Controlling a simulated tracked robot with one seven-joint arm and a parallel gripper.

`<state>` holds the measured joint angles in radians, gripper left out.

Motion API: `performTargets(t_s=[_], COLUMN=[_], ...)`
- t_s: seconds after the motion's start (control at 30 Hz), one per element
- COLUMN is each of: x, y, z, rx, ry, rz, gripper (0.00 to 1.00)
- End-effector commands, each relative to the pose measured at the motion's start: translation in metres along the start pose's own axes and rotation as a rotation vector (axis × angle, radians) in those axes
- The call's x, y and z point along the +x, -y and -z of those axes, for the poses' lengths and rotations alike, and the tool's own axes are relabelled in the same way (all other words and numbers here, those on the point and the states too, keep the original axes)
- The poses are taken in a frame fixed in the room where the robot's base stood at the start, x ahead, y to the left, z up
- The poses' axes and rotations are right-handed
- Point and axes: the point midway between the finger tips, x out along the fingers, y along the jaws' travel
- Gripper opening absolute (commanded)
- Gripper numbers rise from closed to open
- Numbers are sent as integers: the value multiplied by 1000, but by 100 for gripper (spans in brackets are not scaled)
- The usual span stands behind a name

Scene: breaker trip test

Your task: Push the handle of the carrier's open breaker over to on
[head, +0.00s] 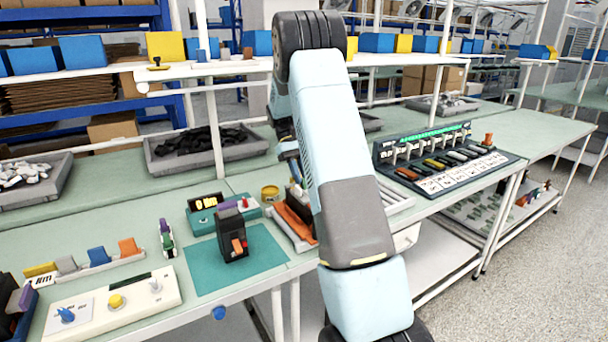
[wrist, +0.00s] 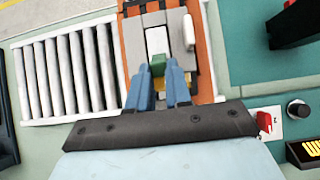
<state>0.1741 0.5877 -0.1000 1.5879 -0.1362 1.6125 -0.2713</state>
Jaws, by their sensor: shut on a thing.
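An orange carrier (wrist: 133,50) stands on the bench, and it also shows in the head view (head: 291,226), partly behind my arm. A grey and white breaker (wrist: 157,38) sits in it. My gripper (wrist: 158,72) is over the carrier, its blue fingers close together around a small green piece with a yellowish edge, which looks like the breaker's handle (wrist: 158,62). The fingers hide most of that piece, so whether it stands at on or off cannot be told.
A black unit with an orange lever (head: 232,240) stands on a teal mat (head: 208,276) left of the carrier. A teal meter (head: 203,217) is behind it. White rollers (wrist: 70,70) lie beside the carrier. A dark rack of several coloured pieces (head: 440,165) is to the right.

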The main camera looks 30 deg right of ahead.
Motion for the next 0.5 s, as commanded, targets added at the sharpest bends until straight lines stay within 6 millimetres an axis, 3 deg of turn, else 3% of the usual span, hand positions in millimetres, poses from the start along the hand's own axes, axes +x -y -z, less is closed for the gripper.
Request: performTargets(t_s=[0.33, 0.37, 0.5], x=[0, 0, 0], y=[0, 0, 0], z=[0, 0, 0], rx=[0, 0, 0], ry=[2, 2, 2], rz=[0, 0, 0], gripper=[0, 21, 34])
